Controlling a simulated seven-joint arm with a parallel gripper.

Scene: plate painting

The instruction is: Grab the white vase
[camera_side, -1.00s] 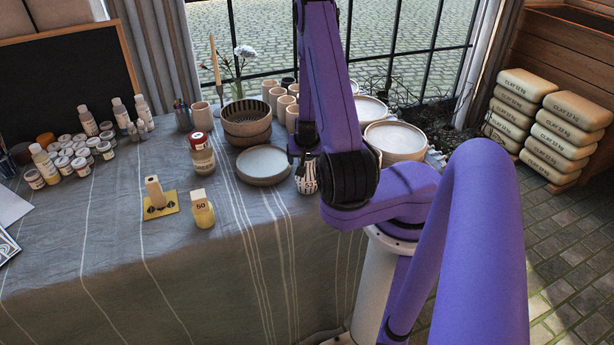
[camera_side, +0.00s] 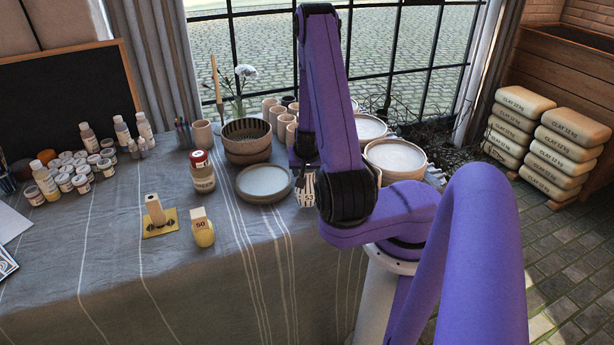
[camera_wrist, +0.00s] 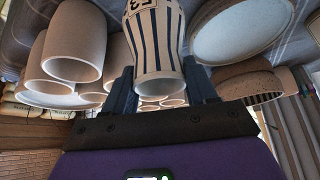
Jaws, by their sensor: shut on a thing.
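The white vase (camera_wrist: 157,40) has dark vertical stripes and a number on its side. In the wrist view it stands between the two dark fingers of my gripper (camera_wrist: 160,88), which is shut on it. In the side view the vase (camera_side: 307,188) shows only partly, behind my purple wrist and black joint, just right of a shallow round plate. My gripper (camera_side: 303,165) is largely hidden there by the arm. I cannot tell whether the vase's base touches the table.
The shallow plate (camera_side: 264,197) is close on the left, with stacked bowls (camera_side: 247,153) behind it. Several beige cups (camera_side: 284,128) stand behind the vase. The tablecloth's front is clear.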

